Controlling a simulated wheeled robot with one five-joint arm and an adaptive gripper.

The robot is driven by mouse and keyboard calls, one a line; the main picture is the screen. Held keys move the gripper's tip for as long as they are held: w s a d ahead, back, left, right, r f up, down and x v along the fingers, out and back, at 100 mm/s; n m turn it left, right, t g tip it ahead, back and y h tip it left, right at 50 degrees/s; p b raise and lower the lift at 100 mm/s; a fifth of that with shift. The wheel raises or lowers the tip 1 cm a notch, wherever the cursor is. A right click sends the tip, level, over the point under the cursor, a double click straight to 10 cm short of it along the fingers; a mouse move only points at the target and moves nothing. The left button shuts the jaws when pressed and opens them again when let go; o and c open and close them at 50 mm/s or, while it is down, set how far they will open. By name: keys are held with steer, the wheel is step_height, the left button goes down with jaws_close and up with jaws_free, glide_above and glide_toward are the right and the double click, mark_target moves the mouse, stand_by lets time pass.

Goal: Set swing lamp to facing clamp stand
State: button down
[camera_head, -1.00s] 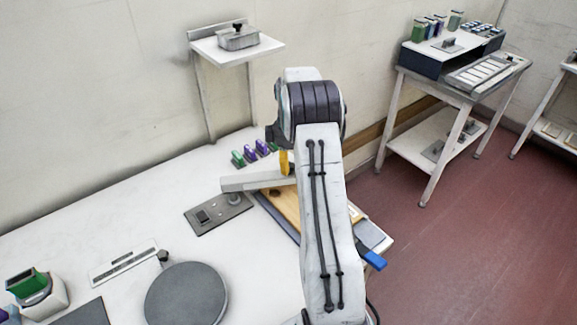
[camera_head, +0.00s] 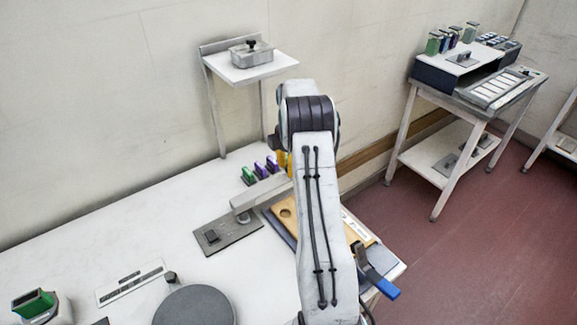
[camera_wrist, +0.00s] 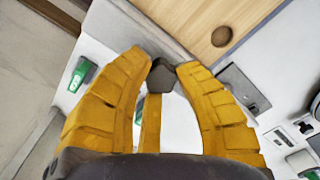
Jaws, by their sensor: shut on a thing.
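The swing lamp (camera_head: 260,192) shows in the head view as a pale grey bar on a short post over a dark grey plate (camera_head: 228,234). Its right end passes behind my arm. In the wrist view my gripper (camera_wrist: 163,78) has its yellow fingers closed around a dark knob (camera_wrist: 165,76) beside the pale bar (camera_wrist: 125,28). In the head view my gripper (camera_head: 284,162) is mostly hidden by my arm. What looks like the clamp stand, a wooden board (camera_head: 288,213) with a dark clamp and blue handle (camera_head: 382,286), lies right of the plate, partly behind my arm.
Small green and purple blocks (camera_head: 261,170) stand behind the bar. A wall shelf (camera_head: 240,75) holds a lidded metal box. A round grey disc (camera_head: 195,308) lies at the front. A side table (camera_head: 470,95) stands at right. The white bench (camera_head: 130,225) is clear at left.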

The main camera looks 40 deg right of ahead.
stand_by(0.3)
steer(key=c, duration=0.9)
jaws_free()
steer(key=shift+w, duration=0.15)
step_height(320, 180, up, 12)
stand_by(0.4)
